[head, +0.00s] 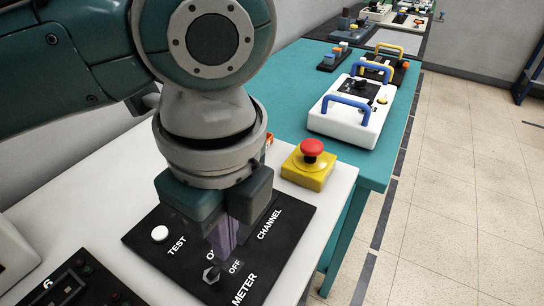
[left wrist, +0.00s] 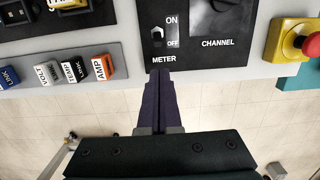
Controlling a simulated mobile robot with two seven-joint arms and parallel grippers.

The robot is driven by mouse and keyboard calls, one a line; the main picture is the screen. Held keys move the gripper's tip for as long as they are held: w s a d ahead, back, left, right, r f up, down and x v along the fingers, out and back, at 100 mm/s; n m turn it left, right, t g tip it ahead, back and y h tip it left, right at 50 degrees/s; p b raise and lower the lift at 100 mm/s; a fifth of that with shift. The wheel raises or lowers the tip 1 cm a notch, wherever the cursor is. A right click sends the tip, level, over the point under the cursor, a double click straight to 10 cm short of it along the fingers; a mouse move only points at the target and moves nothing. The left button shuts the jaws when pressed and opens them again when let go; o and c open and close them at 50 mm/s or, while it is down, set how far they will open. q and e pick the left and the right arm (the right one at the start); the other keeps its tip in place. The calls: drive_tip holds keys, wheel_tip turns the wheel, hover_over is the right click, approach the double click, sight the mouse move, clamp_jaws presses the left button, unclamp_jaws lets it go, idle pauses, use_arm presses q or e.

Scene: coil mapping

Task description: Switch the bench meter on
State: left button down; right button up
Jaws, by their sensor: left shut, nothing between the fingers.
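The bench meter's black panel (head: 140,240) lies on the light bench, with a metal toggle switch (head: 212,273) beside ON and OFF labels, and METER printed near it. The toggle also shows in the left wrist view (left wrist: 157,34); which way its lever leans is too small to tell. My left gripper (head: 218,250) points down at the panel with its purple fingers shut and empty. In the left wrist view its fingertips (left wrist: 160,72) appear just below the toggle, near the METER label. Contact with the toggle cannot be told. The gripper hides part of the panel in the head view.
A white TEST button (head: 160,234) is on the panel's left. A yellow box with a red mushroom button (head: 312,148) stands at the bench's right. Labelled plugs (left wrist: 75,68) line the bench edge in the left wrist view. A teal table (head: 290,75) with a blue-handled white box (head: 350,115) lies beyond.

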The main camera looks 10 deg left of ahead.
sight(214, 273)
use_arm(q)
drive_tip(key=shift+a+f, duration=0.1)
idle(0.3)
drive_tip(key=f, duration=0.3)
drive_tip(key=f+b, duration=0.1)
drive_tip(key=f, duration=0.2)
drive_tip(key=a+f, duration=0.1)
drive_tip(key=f, duration=0.3)
drive_tip(key=shift+w+b, duration=0.2)
drive_tip(key=shift+b, duration=0.15)
